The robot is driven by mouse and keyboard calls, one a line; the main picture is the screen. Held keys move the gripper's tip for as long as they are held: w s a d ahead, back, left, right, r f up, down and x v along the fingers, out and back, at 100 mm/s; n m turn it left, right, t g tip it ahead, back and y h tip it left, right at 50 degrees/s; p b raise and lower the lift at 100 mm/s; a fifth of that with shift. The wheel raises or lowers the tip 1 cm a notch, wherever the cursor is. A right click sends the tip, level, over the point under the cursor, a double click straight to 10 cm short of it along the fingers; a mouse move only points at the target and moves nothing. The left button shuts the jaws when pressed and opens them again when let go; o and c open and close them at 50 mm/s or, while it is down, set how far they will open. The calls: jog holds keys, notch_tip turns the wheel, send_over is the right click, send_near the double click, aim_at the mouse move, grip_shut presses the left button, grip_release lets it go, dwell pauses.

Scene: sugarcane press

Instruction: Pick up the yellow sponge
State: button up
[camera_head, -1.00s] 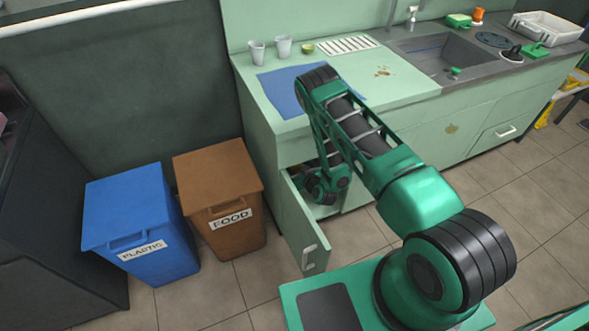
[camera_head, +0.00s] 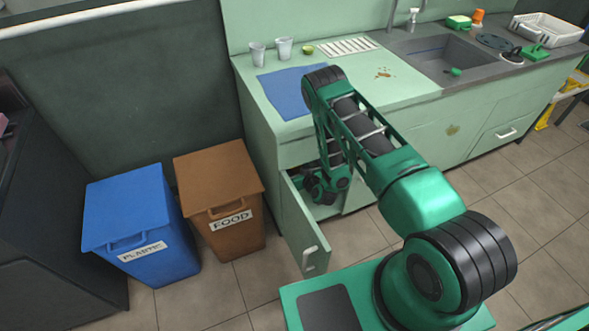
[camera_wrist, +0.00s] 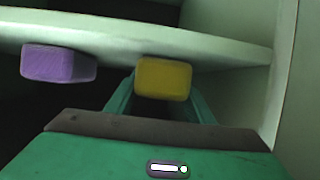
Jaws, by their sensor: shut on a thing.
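The yellow sponge (camera_wrist: 164,78) is between the two green fingers of my gripper (camera_wrist: 163,97) in the wrist view. The fingers are shut on its sides. A pale shelf shows just behind and above it; I cannot tell whether the sponge touches it.
A purple sponge (camera_wrist: 58,64) lies left of my gripper near the shelf (camera_wrist: 225,55). The open cabinet door (camera_head: 304,232) stands in front, beside the brown food bin (camera_head: 219,190) and blue plastic bin (camera_head: 140,225). The counter (camera_head: 395,95) is above, with a blue cloth (camera_head: 283,92).

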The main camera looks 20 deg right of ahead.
jog(key=shift+r, duration=0.65)
jog(key=shift+s+r, duration=0.2)
jog(key=shift+r, duration=0.3)
jog(key=shift+s+r, duration=0.15)
jog(key=shift+r, duration=0.3)
jog(key=shift+s+d+f, duration=0.15)
jog(key=shift+s+d, duration=0.05)
jog(key=shift+s, duration=0.1)
jog(key=shift+s+d+r, duration=0.2)
jog(key=shift+s+d, duration=0.3)
jog(key=s+d, duration=0.9)
jog(key=s, duration=0.3)
jog(key=shift+d, duration=0.35)
